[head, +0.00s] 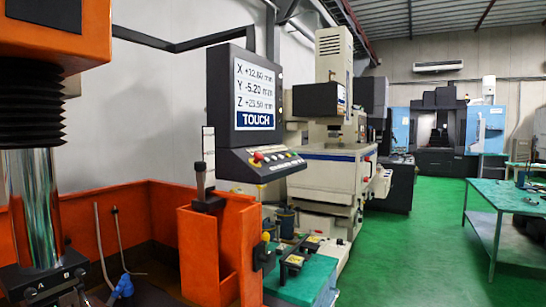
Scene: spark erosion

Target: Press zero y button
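A control console stands at the middle left of the head view, with a screen (256,95) above a sloped dark button panel (262,161). The screen shows X, Y and Z readouts, with Y at about -5.20 mm, and a blue TOUCH bar. The panel carries a red knob (258,156) on a yellow base and a row of small buttons to its right. The button labels are too small to read, so I cannot tell which one is zero y. My gripper is not in view.
An orange tank (160,212) and a black bellows over a chrome column (33,210) fill the left. A green-topped bench (305,280) with small fixtures stands below the console. A beige machine (335,165) is behind it. Green floor (425,250) is open at the right, before a table (500,195).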

